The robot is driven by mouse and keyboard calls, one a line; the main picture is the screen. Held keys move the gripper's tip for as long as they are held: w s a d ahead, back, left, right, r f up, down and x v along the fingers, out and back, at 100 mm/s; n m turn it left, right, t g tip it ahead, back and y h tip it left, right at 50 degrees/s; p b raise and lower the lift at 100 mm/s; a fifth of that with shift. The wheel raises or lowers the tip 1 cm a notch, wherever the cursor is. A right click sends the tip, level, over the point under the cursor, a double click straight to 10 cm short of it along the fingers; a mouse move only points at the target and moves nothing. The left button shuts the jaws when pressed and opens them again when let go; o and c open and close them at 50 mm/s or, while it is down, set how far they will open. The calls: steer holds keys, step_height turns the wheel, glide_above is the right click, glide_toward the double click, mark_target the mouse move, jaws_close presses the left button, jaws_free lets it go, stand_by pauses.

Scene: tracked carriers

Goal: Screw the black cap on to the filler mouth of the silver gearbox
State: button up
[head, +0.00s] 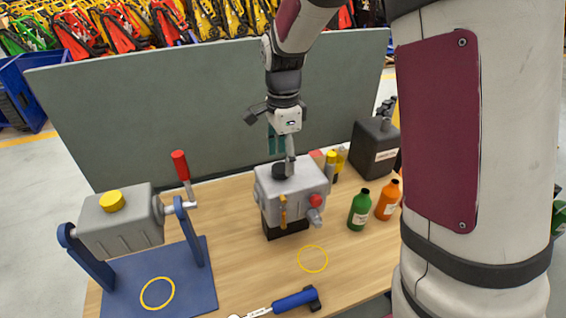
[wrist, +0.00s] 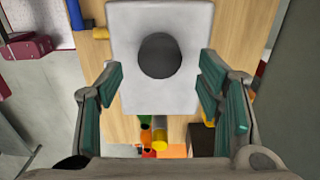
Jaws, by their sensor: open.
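The silver gearbox (head: 300,187) stands near the middle of the wooden table, and its pale top (wrist: 127,93) fills the upper middle of the wrist view. The black cap (head: 279,171) sits on its top face; in the wrist view it is a dark round disc (wrist: 160,56). The filler mouth itself is hidden under it, and I cannot tell whether the threads are engaged. My gripper (head: 281,152) is open and empty above the gearbox. In the wrist view its teal-padded fingers (wrist: 163,85) stand apart, left and right of the cap, not touching it.
At left a grey housing with a yellow cap (head: 111,201) hangs in a blue stand (head: 195,262) with a red handle (head: 181,165). Green (head: 359,209) and orange (head: 387,201) bottles and a dark can (head: 375,146) stand right. A blue-handled tool (head: 294,300) lies in front. A grey panel (head: 150,120) stands behind.

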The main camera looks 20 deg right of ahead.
mark_target(283, 167)
step_height(283, 167, up, 9)
steer(key=shift+r, duration=0.2)
stand_by(0.5)
steer(key=s+r+n+t, duration=0.2)
steer(key=s+n, duration=0.7)
steer(key=s, duration=0.2)
steer(key=s+r+n+t, duration=0.3)
steer(key=s+n, duration=0.6)
steer(key=s, duration=0.3)
steer(key=shift+a+r+t, duration=0.25)
steer(key=shift+r+t, duration=0.05)
steer(key=shift+r, duration=0.05)
